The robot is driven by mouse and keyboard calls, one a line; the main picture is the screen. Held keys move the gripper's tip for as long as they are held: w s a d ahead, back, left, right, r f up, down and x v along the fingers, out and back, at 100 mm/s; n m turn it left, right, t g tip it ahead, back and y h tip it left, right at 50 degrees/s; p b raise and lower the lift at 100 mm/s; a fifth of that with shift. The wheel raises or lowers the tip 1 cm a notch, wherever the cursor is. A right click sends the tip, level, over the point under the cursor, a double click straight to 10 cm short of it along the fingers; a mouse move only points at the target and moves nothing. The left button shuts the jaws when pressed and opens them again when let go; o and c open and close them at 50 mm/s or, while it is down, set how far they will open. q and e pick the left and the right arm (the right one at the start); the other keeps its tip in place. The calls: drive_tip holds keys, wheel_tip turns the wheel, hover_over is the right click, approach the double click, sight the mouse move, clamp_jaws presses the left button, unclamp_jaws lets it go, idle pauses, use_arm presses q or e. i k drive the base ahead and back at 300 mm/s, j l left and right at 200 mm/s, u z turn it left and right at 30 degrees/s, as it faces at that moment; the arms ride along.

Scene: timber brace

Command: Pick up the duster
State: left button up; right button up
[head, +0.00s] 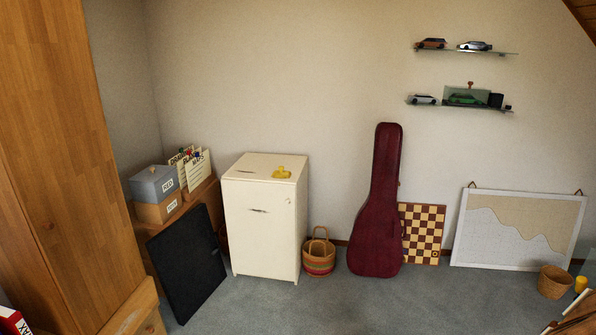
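A small yellow item (281,172) lies on top of the white cabinet (262,225), towards its right side. It looks like a crumpled cloth and may be the duster, but it is too small to tell for sure. Nothing else in view clearly looks like a duster. Neither of my grippers is in view.
A tall wooden wardrobe (50,150) fills the left. A dark panel (187,265) leans left of the cabinet. A striped basket (319,258) and a red guitar case (376,225) stand to its right. Grey carpet (330,305) in front is clear.

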sight(281, 174)
drive_tip(key=i, duration=1.65)
